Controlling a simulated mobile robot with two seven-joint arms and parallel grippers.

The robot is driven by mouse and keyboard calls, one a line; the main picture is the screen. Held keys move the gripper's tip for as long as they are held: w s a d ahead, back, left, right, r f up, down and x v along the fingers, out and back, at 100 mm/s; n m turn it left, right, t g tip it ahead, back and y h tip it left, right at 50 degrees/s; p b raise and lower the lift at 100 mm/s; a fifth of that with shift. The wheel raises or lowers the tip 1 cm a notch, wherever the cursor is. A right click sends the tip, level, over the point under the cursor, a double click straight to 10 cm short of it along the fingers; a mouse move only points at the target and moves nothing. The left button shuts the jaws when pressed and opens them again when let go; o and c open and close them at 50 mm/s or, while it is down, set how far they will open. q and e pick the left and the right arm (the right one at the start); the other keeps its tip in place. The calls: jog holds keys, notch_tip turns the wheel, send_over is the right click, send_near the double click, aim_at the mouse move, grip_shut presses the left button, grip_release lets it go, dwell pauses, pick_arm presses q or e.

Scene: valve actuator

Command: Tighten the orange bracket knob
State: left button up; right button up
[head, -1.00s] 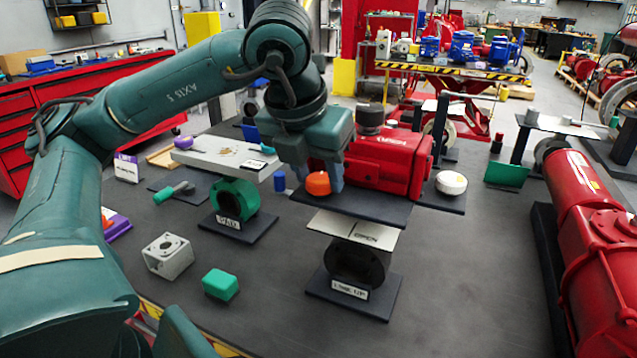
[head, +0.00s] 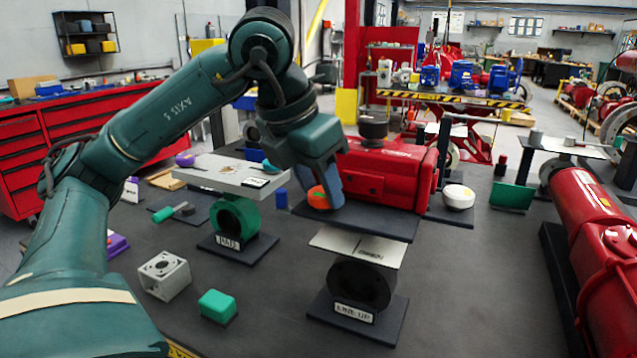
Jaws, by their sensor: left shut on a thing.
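The orange knob (head: 318,198) sits at the front left edge of the dark plate (head: 375,224) that bears the red actuator body (head: 385,178). My left gripper (head: 328,195) comes down on it from above, tilted, and is shut on the knob. One finger covers the knob's right side, so only its left and front parts show. My right gripper is out of view.
Below the plate stands a black ring stand with a "LINE UP" label (head: 354,312) and a pale sheet (head: 354,245) on top. A green ring (head: 236,216), a grey block (head: 164,275) and a green block (head: 217,306) stand left. A white round knob (head: 458,196) is at right.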

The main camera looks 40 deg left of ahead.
pick_arm(q)
jog(key=o, duration=1)
jog(key=p+v, duration=0.5)
jog(key=v, duration=0.8)
jog(key=shift+s+r+p, duration=0.1)
jog(key=shift+r+p, duration=0.05)
jog(key=shift+p, duration=0.2)
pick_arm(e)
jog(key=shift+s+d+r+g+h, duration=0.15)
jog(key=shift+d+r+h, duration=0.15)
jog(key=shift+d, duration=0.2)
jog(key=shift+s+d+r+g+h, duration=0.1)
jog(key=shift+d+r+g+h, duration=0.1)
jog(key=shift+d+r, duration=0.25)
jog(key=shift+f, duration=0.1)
